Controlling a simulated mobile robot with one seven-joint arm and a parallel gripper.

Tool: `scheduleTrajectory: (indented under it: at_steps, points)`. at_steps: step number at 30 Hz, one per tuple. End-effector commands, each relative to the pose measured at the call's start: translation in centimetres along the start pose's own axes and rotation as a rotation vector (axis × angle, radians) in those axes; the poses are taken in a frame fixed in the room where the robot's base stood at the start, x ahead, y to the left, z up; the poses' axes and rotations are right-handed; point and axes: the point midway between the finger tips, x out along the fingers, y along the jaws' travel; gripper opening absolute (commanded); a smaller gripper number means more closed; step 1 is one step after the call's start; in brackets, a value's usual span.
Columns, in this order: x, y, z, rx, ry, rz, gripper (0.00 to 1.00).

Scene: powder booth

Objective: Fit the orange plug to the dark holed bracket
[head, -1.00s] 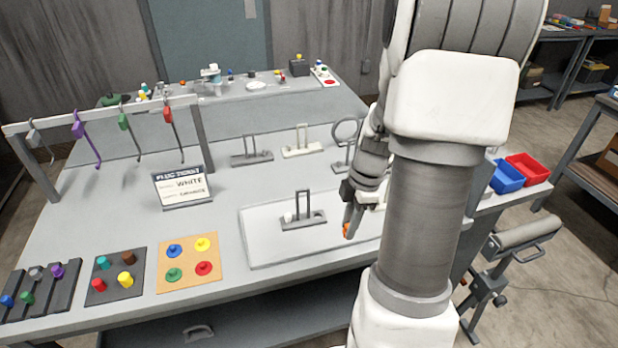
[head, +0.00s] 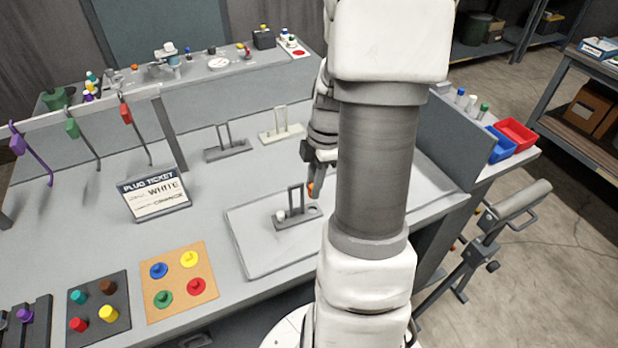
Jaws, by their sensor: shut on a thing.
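The dark holed bracket (head: 298,220) stands on a pale board, with an upright loop in its middle. A white plug (head: 280,215) sits at its left end, and an open hole shows at its right end. My gripper (head: 314,187) points down and is shut on the orange plug (head: 310,189). Only a small part of the plug shows between the fingers. The plug appears just above the bracket's right end, near the hole, and seems apart from it. The exact gap and alignment cannot be told. My arm covers the area to the right.
The pale board (head: 250,257) has bare room left of the bracket. A ticket sign (head: 155,197) reading WHITE and ORANGE stands to the left. A grey bracket (head: 228,150) and a cream bracket (head: 281,134) stand behind. Plug boards (head: 205,252) lie front left.

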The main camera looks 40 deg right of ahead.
Motion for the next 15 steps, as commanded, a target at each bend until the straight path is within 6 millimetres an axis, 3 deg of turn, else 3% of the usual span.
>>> scheduleTrajectory:
  at_steps: [15]
  points:
    - [3.4, 0.0, 0.5, 0.000, 0.000, -0.001, 0.00]
